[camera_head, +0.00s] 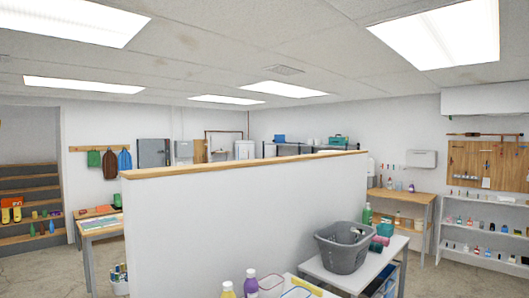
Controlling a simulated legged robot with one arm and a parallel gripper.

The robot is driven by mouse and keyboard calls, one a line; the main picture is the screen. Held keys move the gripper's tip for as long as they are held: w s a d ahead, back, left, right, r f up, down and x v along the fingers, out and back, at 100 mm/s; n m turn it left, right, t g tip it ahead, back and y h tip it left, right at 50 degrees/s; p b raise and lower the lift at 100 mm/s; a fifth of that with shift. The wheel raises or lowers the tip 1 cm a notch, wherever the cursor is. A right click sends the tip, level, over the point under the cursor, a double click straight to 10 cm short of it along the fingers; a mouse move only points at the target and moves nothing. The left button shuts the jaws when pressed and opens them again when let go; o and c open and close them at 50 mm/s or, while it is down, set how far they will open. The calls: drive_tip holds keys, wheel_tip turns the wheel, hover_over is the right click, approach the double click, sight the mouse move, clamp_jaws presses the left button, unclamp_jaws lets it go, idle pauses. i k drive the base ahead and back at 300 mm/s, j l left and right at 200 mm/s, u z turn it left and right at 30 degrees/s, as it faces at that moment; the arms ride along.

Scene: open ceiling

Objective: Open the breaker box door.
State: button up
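A dark grey rectangular panel (153,153), which looks like the breaker box, is on the far back wall, left of centre. Its front looks flat and closed, but it is too small to make out a handle or latch. A smaller, lighter grey box (184,149) is on the wall just right of it; I cannot tell which of the two is the breaker box. My gripper is not in view.
A white half-height partition (235,230) with a wooden top stands in front of me. Left of it are a table (98,225) and bare floor (45,273). At right are a grey laundry basket (343,252) on a table and shelving (480,240).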

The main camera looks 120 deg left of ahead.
sight(184, 148)
drive_tip(key=u, duration=4.6)
drive_tip(key=i+j+u, duration=0.25)
drive_tip(key=i, duration=0.15)
drive_tip(key=i+j+u, duration=0.15)
drive_tip(key=i+u, duration=0.15)
drive_tip(key=i+j+u, duration=0.1)
drive_tip(key=i+u, duration=0.15)
drive_tip(key=i, duration=0.25)
drive_tip(key=i+u, duration=0.15)
drive_tip(key=i, duration=7)
